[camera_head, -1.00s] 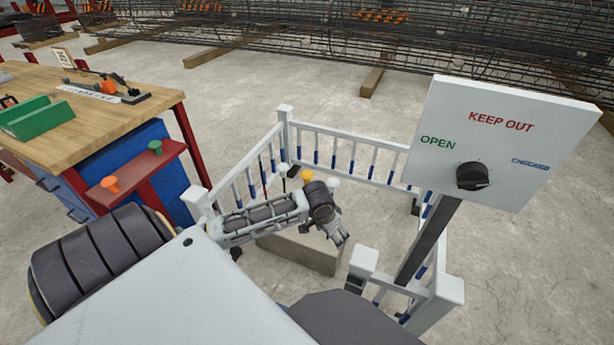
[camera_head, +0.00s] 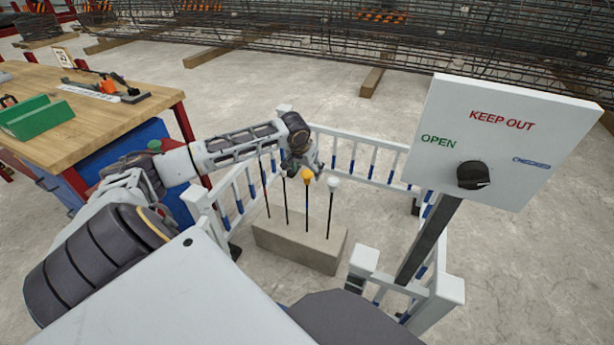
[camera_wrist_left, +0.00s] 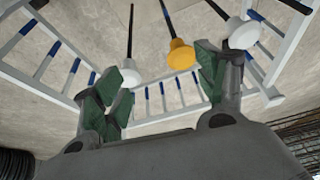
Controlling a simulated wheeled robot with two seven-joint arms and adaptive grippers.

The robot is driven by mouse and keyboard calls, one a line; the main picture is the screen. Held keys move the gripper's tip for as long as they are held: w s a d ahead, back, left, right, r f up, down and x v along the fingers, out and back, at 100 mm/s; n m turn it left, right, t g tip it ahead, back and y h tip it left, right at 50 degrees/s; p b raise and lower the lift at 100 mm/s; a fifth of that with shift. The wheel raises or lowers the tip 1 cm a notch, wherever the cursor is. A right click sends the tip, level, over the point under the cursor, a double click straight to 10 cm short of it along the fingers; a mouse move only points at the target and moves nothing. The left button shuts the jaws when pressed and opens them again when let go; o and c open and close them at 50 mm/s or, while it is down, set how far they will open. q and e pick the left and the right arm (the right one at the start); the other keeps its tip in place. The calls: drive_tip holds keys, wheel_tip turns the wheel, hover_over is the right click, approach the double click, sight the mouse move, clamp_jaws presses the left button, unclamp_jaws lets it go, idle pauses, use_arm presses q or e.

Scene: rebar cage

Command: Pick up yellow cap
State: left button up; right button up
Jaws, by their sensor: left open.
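The yellow cap (camera_head: 308,176) sits on top of a thin upright black rod rising from a concrete block (camera_head: 300,249). It also shows in the left wrist view (camera_wrist_left: 181,56), between the spread fingers but beyond them. My left gripper (camera_head: 301,168) is open and empty, close above and beside the yellow cap. Its green-padded fingers (camera_wrist_left: 163,82) are apart in the left wrist view, and no contact with the cap is visible. My right gripper is in neither view.
A white cap (camera_head: 333,182) stands on a rod just right of the yellow one; another white cap (camera_wrist_left: 130,72) shows in the wrist view. White railings (camera_head: 362,156) surround the block. A KEEP OUT panel (camera_head: 506,150) stands right, a workbench (camera_head: 110,128) left.

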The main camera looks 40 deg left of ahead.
sight(306, 172)
use_arm(q)
drive_tip(key=shift+n, duration=0.6)
drive_tip(key=a+r, duration=0.1)
drive_tip(key=a, duration=0.1)
drive_tip(key=w+a+r, duration=0.1)
drive_tip(key=r, duration=0.1)
drive_tip(key=shift+a, duration=0.35)
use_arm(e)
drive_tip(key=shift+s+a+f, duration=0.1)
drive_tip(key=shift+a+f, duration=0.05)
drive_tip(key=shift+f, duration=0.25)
use_arm(q)
drive_tip(key=b+x, duration=0.2)
drive_tip(key=x, duration=0.5)
drive_tip(key=shift+a, duration=0.1)
drive_tip(key=shift+w+f+b, duration=0.2)
drive_tip(key=shift+f+b, duration=0.1)
drive_tip(key=shift+f, duration=0.1)
drive_tip(key=shift+w+a+f, duration=0.1)
drive_tip(key=shift+f, duration=0.25)
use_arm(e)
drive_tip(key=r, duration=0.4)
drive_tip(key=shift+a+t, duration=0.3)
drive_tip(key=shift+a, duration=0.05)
use_arm(q)
drive_tip(key=shift+f, duration=0.1)
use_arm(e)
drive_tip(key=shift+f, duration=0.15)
